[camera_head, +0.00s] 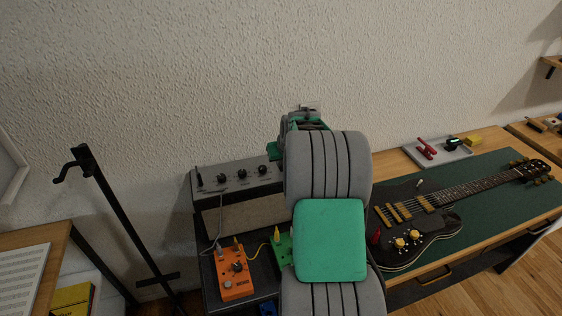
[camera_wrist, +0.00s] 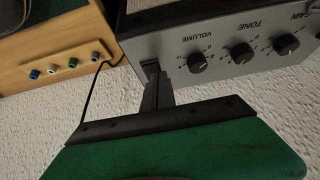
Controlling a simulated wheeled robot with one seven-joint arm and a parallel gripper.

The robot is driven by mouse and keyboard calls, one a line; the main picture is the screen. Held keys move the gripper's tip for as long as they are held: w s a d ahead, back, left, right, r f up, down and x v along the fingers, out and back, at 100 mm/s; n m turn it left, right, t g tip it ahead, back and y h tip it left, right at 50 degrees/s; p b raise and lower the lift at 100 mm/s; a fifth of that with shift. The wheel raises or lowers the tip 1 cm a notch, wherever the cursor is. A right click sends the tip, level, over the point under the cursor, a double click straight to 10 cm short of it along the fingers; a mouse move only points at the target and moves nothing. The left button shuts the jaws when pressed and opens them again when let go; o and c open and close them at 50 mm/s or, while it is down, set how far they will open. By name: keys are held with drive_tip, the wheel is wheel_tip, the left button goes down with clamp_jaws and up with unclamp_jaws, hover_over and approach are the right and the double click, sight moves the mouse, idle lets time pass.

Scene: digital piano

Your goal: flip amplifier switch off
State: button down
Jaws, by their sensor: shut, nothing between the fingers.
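The amplifier (camera_head: 235,185) is a grey box with black knobs on its front panel, standing against the wall. My arm hides its right end in the head view. In the wrist view the amplifier (camera_wrist: 180,42) appears upside down, with knobs labelled VOLUME, TONE and GAIN. My gripper (camera_wrist: 151,68) is shut and empty, its dark fingertips at the panel's left end in that view, beside the VOLUME knob. I cannot tell whether they touch the panel. The switch is not visible; the fingers may cover it. My gripper is mostly hidden behind my arm in the head view.
An orange pedal (camera_head: 236,275) and a green pedal (camera_head: 283,250) with cables sit in front of the amplifier. A black guitar (camera_head: 415,225) lies on a green mat at right. A black stand (camera_head: 120,220) is at left. A wooden strip with coloured knobs (camera_wrist: 73,63) is near my gripper.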

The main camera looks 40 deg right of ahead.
wheel_tip(320, 180, up, 5)
drive_tip(key=p, duration=0.2)
drive_tip(key=shift+p, duration=0.3)
drive_tip(key=s+a+r+b, duration=0.2)
drive_tip(key=s+r, duration=0.4)
drive_tip(key=shift+s+a, duration=0.15)
drive_tip(key=shift+s, duration=0.25)
drive_tip(key=s+a+f+m+g+y, duration=0.1)
drive_tip(key=s+a+f+g, duration=0.1)
drive_tip(key=s+a+f, duration=0.45)
drive_tip(key=s+a+f+m+g+y, duration=0.1)
drive_tip(key=s+a+f+m+g, duration=0.15)
drive_tip(key=s, duration=0.65)
drive_tip(key=a+r+n+t, duration=0.1)
drive_tip(key=a+r+n, duration=0.1)
drive_tip(key=a, duration=0.8)
drive_tip(key=a+r+n+t, duration=0.1)
drive_tip(key=a+r+n, duration=0.2)
drive_tip(key=a, duration=0.7)
drive_tip(key=shift+a+n, duration=0.15)
drive_tip(key=shift+n, duration=1.1)
